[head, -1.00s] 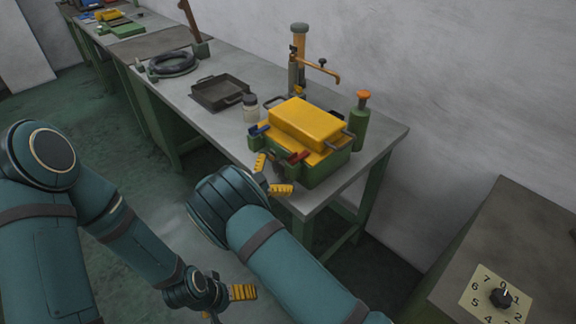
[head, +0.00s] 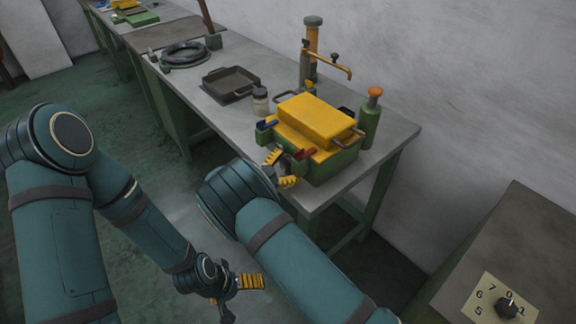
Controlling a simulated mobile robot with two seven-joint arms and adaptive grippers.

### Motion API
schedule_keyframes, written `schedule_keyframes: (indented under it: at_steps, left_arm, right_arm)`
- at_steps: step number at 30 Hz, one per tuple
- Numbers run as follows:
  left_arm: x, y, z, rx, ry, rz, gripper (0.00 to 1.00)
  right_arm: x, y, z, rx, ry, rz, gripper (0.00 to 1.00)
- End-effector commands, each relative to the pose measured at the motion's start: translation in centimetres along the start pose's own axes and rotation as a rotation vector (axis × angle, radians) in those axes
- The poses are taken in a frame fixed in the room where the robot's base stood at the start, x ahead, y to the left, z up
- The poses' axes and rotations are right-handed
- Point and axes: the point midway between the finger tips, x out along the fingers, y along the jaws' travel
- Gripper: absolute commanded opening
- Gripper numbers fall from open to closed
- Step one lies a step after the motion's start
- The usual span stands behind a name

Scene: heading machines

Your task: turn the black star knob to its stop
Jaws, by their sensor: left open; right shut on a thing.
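The green box (head: 333,165) with a yellow top (head: 315,119) stands on the bench. My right gripper (head: 281,169) is at the box's front left side, its yellow fingers on both sides of a small dark thing. This looks like the black star knob, but it is mostly hidden by the fingers and my arm, so its shape and turn angle cannot be read. My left gripper (head: 240,296) is open and empty, low over the floor, away from the bench.
A numbered dial (head: 484,307) lies on a separate cabinet at right.

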Motion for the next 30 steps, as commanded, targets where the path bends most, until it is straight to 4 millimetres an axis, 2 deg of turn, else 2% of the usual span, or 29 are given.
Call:
schedule_keyframes:
  at_steps: [7,17,18,20,30]
  left_arm:
    - [1.6,-0.6,0.3,0.003,-0.005,0.001,1.00]
    - [1.6,-0.6,0.3,0.003,-0.006,0.001,1.00]
    - [1.6,-0.6,0.3,0.003,-0.006,0.001,1.00]
    - [1.6,-0.6,0.3,0.003,-0.006,0.001,1.00]
    - [1.6,-0.6,0.3,0.003,-0.006,0.001,1.00]
  right_arm:
    - [0.0,0.1,0.3,0.100,-0.001,0.000,0.37]
    - [0.0,0.0,0.1,0.122,-0.001,-0.001,0.37]
    - [0.0,0.0,0.1,0.122,-0.001,-0.001,0.82]
    - [0.0,0.0,0.1,0.122,-0.001,-0.001,1.00]
    - [-0.4,0.0,0.0,0.122,-0.001,-0.001,1.00]
